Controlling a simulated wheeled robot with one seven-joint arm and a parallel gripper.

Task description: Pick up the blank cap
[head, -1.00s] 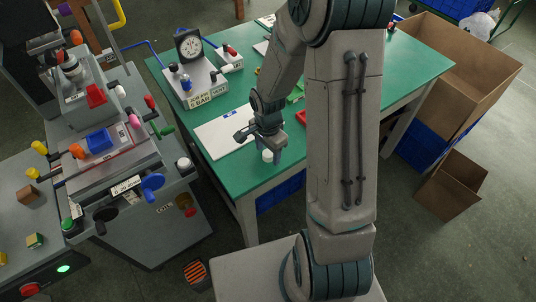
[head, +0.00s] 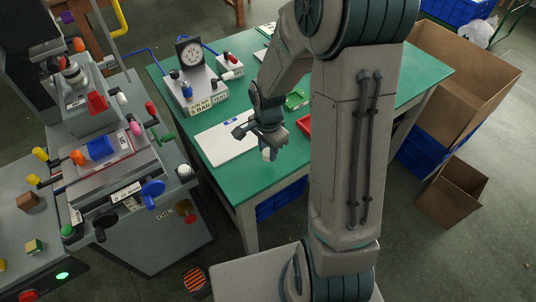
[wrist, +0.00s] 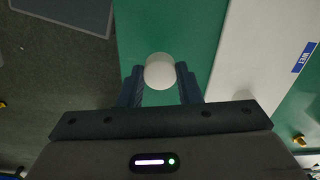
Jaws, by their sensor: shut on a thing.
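The blank cap (wrist: 160,71) is a plain white round piece. In the wrist view it sits between the two dark fingers of my gripper (wrist: 160,82), which are shut on it. In the head view my gripper (head: 269,152) is over the front part of the green table (head: 245,182), and the cap (head: 267,155) shows as a small white spot at its fingertips. The cap appears held above the table top; the exact height is hard to tell.
A white board (head: 223,145) lies left of my gripper, with a blue "WET" label in the wrist view (wrist: 304,57). A gauge box (head: 193,92) stands behind it. A red tray (head: 304,124) lies to the right, partly behind my arm. The grey printer (head: 110,165) stands at left.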

